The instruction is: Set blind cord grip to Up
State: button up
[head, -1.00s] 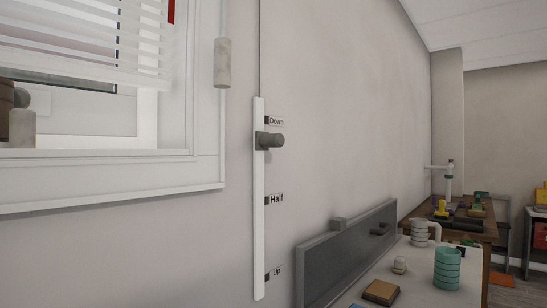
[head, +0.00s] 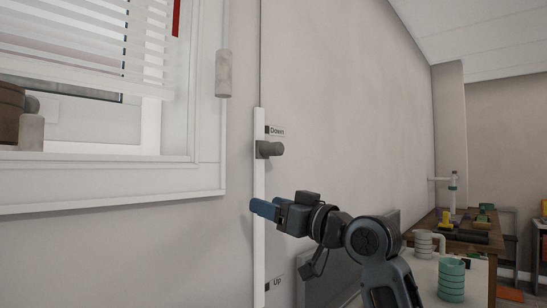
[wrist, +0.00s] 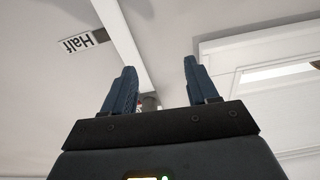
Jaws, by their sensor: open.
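The blind cord grip (head: 271,149) is a grey knob on a white vertical rail (head: 259,180) on the wall. It sits near the top, beside the "Down" label (head: 277,131). The "Up" label (head: 277,284) is near the rail's bottom. My gripper (head: 264,208) is in front of the rail, below the grip and apart from it. In the wrist view my gripper (wrist: 160,85) is open and empty, and the grip (wrist: 150,102) shows between its fingers, partly hidden by the gripper body. The "Half" label (wrist: 84,42) shows there too; my arm hides it in the head view.
A window with blinds (head: 80,60) is left of the rail, and a second hanging cord end (head: 223,74) is near it. A bench with a grey back panel, a teal ringed cup (head: 452,278) and a white one (head: 423,244) stands to the right. The wall above my arm is clear.

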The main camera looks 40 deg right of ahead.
aim_at(281, 148)
jog(key=s+d+r+n, duration=0.1)
jog(key=r, duration=0.3)
jog(key=s+d+r+n+g, duration=0.1)
jog(key=d+r, duration=0.1)
jog(key=r, duration=0.2)
jog(key=s+d+r+n, duration=0.1)
jog(key=d+r, duration=0.1)
jog(key=r, duration=0.2)
jog(key=shift+r+n+g+b, duration=0.1)
jog(key=shift+n+g+b, duration=0.2)
jog(key=shift+n, duration=0.1)
jog(key=shift+w+a+p, duration=0.1)
jog(key=shift+w+p, duration=0.45)
jog(key=shift+w, duration=3.2)
grip_shut()
